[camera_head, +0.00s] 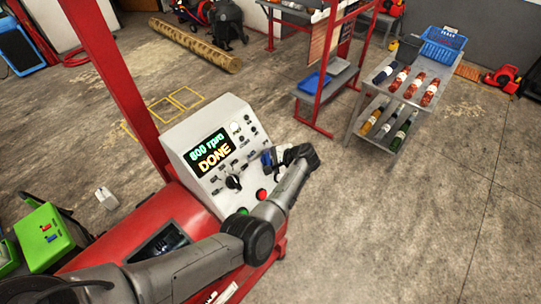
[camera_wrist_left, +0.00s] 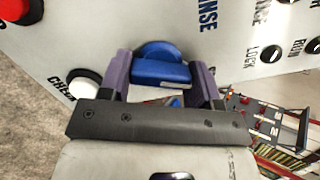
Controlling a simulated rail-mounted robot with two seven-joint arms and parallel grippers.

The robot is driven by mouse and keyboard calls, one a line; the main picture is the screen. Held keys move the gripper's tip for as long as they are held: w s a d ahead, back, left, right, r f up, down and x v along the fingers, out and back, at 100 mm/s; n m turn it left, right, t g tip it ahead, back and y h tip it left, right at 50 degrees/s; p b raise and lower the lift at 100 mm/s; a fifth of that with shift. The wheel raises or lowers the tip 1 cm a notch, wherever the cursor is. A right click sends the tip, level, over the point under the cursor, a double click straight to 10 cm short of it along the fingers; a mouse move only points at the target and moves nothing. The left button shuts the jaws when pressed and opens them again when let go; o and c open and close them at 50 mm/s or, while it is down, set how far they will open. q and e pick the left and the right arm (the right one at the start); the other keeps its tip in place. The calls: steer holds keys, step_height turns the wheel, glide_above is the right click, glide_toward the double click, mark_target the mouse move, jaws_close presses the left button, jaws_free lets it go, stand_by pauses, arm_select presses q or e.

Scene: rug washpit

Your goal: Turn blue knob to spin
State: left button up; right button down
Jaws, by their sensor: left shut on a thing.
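The blue knob (camera_wrist_left: 160,70) sits on the pale control panel (camera_wrist_left: 120,22) and fills the space between my left gripper's (camera_wrist_left: 161,84) purple fingers in the left wrist view. The fingers are shut on the knob, one on each side. In the head view my left gripper (camera_head: 275,159) reaches the right side of the panel and hides most of the knob. The panel's screen (camera_head: 210,149) reads "800 rpm" in green and "DONE" in yellow. My right gripper is not in view.
A black knob (camera_head: 233,182), a red button (camera_head: 261,195) and a green button (camera_head: 242,211) are near the gripper on the panel. A red post (camera_head: 118,75) rises behind the panel.

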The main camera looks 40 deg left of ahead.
arm_select(q)
steer(key=shift+m+p, duration=0.3)
steer(key=shift+m, duration=0.3)
steer(key=o, duration=0.9)
steer(key=shift+d, duration=0.1)
steer(key=b+v, duration=0.1)
steer(key=v, duration=1.2)
steer(key=shift+d+r, duration=0.15)
steer(key=shift+d, duration=0.2)
